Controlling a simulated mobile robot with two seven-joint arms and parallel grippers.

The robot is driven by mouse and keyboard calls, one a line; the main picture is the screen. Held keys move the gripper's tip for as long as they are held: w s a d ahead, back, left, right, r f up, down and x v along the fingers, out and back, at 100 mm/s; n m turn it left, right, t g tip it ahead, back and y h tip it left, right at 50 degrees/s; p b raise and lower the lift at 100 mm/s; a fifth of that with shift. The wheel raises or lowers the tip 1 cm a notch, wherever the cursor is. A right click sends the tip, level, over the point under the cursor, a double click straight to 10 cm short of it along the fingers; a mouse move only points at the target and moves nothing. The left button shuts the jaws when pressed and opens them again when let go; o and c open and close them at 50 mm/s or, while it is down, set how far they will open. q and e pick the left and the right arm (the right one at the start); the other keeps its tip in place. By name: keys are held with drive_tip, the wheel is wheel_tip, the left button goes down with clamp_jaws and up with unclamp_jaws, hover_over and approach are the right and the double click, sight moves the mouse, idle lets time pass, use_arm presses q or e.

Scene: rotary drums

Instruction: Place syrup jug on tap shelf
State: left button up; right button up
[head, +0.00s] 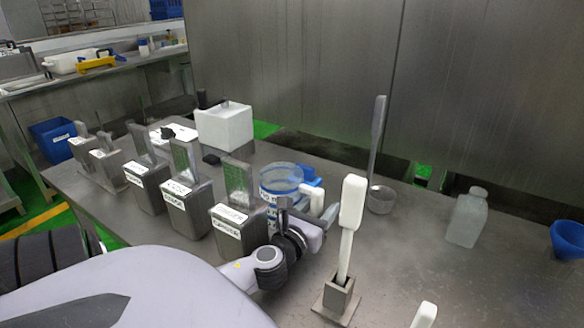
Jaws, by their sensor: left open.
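A clear jug with blue and white markings (280,180), which looks like the syrup jug, stands on the steel table (400,260) near its middle. My left gripper (318,208) is open right at the jug's near right side. The gripper and wrist hide the jug's lower part, and I cannot tell whether the fingers touch it or surround its handle. My right gripper is out of view. I cannot make out a tap shelf in this view.
Several labelled steel containers (187,212) stand left of the jug, with a white box (224,126) behind. A white-handled tool (351,205) stands upright in a holder at the front. A ladle (380,195), translucent bottle (467,217) and blue cup (567,240) are to the right.

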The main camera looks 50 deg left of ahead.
use_arm(q)
drive_tip(key=shift+w+a, duration=0.1)
drive_tip(key=shift+w, duration=0.25)
drive_tip(key=c, duration=1)
drive_tip(key=shift+r, duration=0.1)
